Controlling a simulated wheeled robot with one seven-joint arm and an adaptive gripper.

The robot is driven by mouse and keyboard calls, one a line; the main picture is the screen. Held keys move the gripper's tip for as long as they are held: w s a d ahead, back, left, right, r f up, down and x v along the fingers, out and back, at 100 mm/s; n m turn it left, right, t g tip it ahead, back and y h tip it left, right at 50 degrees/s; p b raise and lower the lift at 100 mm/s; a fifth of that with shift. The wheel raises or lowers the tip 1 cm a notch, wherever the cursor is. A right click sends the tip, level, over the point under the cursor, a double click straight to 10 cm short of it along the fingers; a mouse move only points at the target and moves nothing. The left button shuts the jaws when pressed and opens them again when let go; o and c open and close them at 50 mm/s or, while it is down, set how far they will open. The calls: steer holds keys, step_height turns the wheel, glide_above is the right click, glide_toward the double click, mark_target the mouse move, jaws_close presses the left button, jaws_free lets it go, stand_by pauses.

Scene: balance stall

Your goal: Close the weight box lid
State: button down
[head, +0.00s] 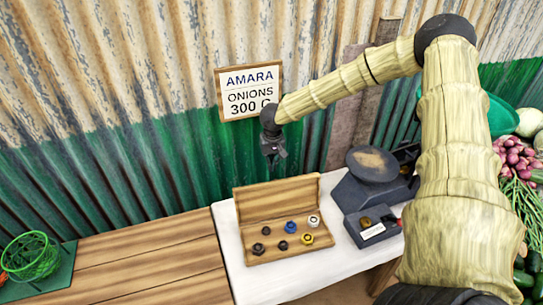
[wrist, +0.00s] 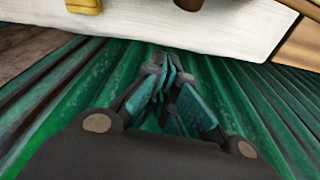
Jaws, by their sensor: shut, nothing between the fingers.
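The wooden weight box (head: 262,257) stands on the white cloth with its lid (head: 277,200) raised at the back, leaning up from the tray. Several small weights, dark, blue, yellow and silver, sit in the tray. My gripper (head: 273,160) hangs above the raised lid, pointing down, apart from it in the picture. In the wrist view my gripper (wrist: 168,68) has its fingers together and empty, with green corrugated wall beyond. The box cannot be clearly made out there.
A dark scale (head: 372,205) stands right of the box on the white-clothed table (head: 290,283). A wooden counter (head: 150,270) lies left, with a green basket (head: 30,257). Vegetables (head: 520,160) are at far right. A price sign (head: 247,90) hangs on the wall behind my gripper.

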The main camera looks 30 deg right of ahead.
steer(key=s, duration=0.1)
steer(key=s+a+p, duration=0.1)
steer(key=s, duration=0.1)
steer(key=shift+s+a+f+p, duration=0.2)
steer(key=shift+s+f+p, duration=0.05)
steer(key=shift+f+p, duration=0.15)
stand_by(0.5)
